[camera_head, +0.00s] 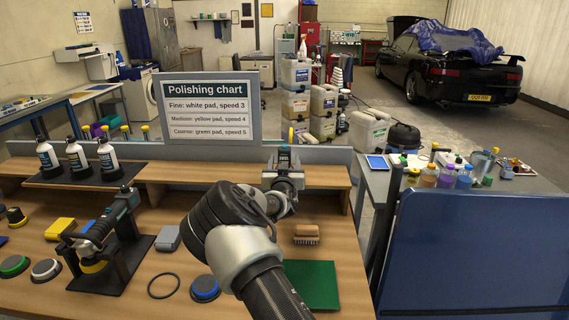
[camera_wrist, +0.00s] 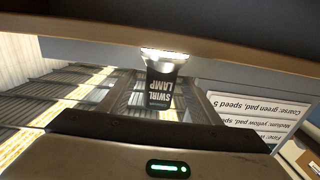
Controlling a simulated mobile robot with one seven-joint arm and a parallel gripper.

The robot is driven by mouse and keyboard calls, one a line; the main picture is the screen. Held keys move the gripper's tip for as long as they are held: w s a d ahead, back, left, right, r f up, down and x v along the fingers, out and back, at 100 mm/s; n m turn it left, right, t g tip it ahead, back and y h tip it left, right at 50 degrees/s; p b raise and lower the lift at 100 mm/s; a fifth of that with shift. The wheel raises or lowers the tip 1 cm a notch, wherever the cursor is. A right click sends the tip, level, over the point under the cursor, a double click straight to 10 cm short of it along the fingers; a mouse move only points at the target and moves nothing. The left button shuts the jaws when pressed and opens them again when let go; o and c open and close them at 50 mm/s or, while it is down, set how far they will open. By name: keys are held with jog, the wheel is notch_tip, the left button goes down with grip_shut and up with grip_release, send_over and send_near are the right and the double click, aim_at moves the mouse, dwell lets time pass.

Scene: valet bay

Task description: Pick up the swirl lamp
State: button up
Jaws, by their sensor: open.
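The swirl lamp (camera_wrist: 160,90) shows in the wrist view as a small dark body with pale "SWIRL LAMP" lettering and a bright, lit end. The lit end is close to the brown shelf board across the top of that view, where the scene appears upside down. My gripper (camera_wrist: 161,84) is open, and the lamp appears between its two fingers; I cannot tell whether either touches it. In the head view my gripper (camera_head: 284,166) is over the raised shelf at the bench's back, and the lamp is mostly hidden there.
The polishing chart (camera_head: 208,107) stands left of my gripper. Spray bottles (camera_head: 77,158) stand on the shelf further left, and a polisher (camera_head: 103,228) rests on its stand. A brush (camera_head: 306,234) and green mat (camera_head: 311,283) lie on the bench. A blue panel (camera_head: 470,250) is at right.

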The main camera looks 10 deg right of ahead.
jog(key=shift+r, duration=0.1)
jog(key=c, duration=1.2)
